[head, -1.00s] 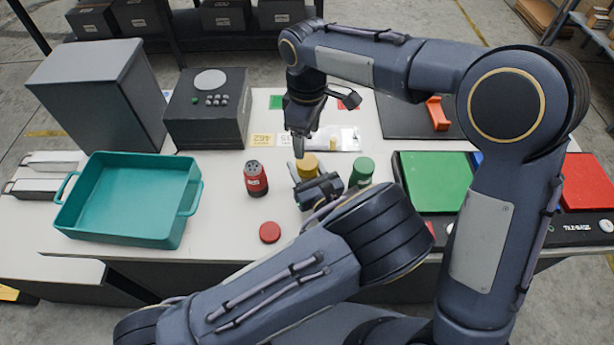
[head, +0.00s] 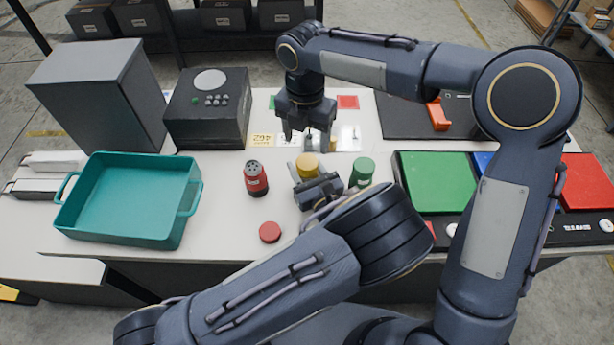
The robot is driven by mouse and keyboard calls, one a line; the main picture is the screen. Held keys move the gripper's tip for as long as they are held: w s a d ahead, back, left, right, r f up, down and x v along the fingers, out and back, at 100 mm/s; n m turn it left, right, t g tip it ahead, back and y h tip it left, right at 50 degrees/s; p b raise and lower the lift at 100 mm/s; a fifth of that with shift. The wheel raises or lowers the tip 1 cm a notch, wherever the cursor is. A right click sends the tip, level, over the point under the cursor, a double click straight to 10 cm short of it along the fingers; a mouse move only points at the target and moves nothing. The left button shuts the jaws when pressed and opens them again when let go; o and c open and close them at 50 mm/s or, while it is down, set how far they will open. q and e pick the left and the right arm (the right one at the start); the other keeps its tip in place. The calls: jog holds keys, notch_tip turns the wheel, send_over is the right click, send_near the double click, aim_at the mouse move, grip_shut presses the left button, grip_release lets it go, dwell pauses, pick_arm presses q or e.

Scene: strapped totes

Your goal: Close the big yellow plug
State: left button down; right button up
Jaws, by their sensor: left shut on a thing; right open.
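The yellow plug (head: 307,161) stands near the middle of the white table, its round yellow top showing. My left gripper (head: 311,180) is shut on it from the near side and hides its lower part. My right gripper (head: 305,139) points down just behind the yellow plug, apart from it, with its fingers spread open and nothing seen between them. Whether the top of the yellow plug is a separate cap cannot be told.
A red canister with a holed top (head: 256,179) stands left, a red disc (head: 270,232) lies in front, and a green canister (head: 362,171) stands right. A teal tray (head: 130,198) is at the left. Labelled cards (head: 347,137) lie behind; coloured panels (head: 435,182) are at the right.

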aim_at(307, 161)
jog(key=n, duration=0.9)
jog(key=shift+w+d+r+n, duration=0.1)
jog(key=shift+w+r+n, duration=0.05)
jog(key=shift+r+n, duration=0.15)
jog(key=shift+f, duration=4.05)
